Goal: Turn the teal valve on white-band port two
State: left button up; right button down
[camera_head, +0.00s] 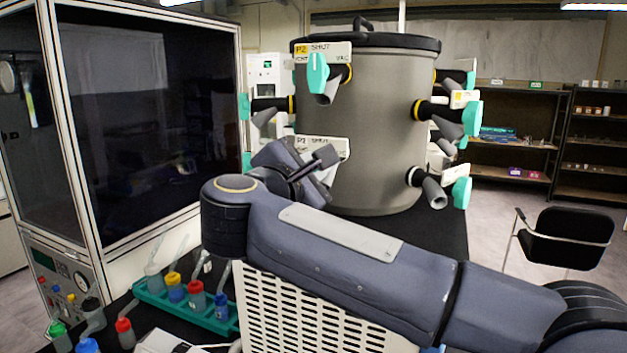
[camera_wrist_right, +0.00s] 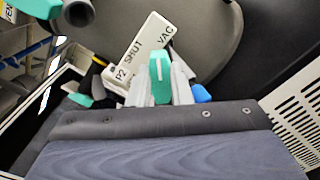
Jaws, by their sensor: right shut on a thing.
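The grey drum (camera_head: 375,130) carries several ports with teal valves. The white P2 label (camera_head: 325,147) on its lower front marks white-band port two; my right wrist hides its valve in the head view. In the right wrist view, the teal valve handle (camera_wrist_right: 160,80) with a white line stands below the label (camera_wrist_right: 140,52) reading P2, SHUT and VAC. My right gripper (camera_wrist_right: 157,90) is shut on this handle, one pale finger on each side. The white band cannot be made out. My left gripper is in neither view.
Another P2 valve (camera_head: 317,72), with a yellow label, sits directly above. More teal valves (camera_head: 472,118) stick out at the drum's right. A glass-fronted cabinet (camera_head: 140,110) stands left. A green rack (camera_head: 195,312) with several capped bottles lies in front. A chair (camera_head: 565,238) stands right.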

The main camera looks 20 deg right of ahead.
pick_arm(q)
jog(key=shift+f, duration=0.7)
pick_arm(e)
jog(key=shift+w+a+n, duration=0.1)
jog(key=shift+n, duration=3.45)
jog(key=shift+w+a+n, duration=0.1)
jog(key=shift+w+n, duration=0.05)
jog(key=shift+n, duration=3.45)
jog(key=shift+w+a+n, duration=0.1)
jog(key=shift+n, duration=3.75)
jog(key=c, duration=1.3)
grip_release()
